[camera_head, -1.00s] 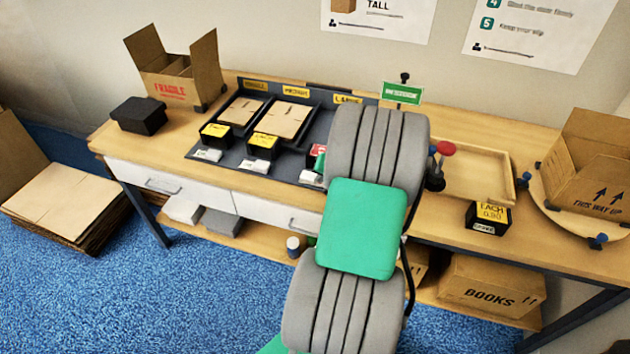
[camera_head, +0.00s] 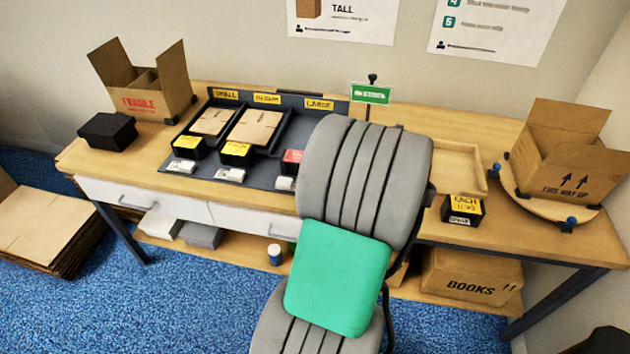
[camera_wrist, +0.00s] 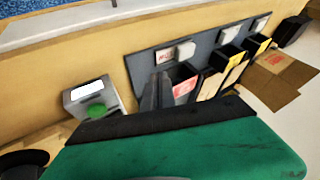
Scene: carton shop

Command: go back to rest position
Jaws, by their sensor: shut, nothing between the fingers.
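My gripper (camera_wrist: 157,92) shows in the wrist view as two dark fingers close together, shut and empty, above the green and black part of my wrist. It is in front of the dark sorting board, beside a black bin with a red label (camera_wrist: 186,88). In the head view my grey and green arm reaches over the front of the workbench (camera_head: 455,125) and hides my gripper. The dark board (camera_head: 262,176) holds trays of flat cartons (camera_head: 255,127) under yellow signs.
An open FRAGILE carton (camera_head: 150,103) and a black box (camera_head: 107,131) stand at the bench's left. An open carton (camera_head: 567,178) sits on a round turntable at the right. A grey box with a green button (camera_wrist: 92,101) is left of my gripper. Blue floor is open in front.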

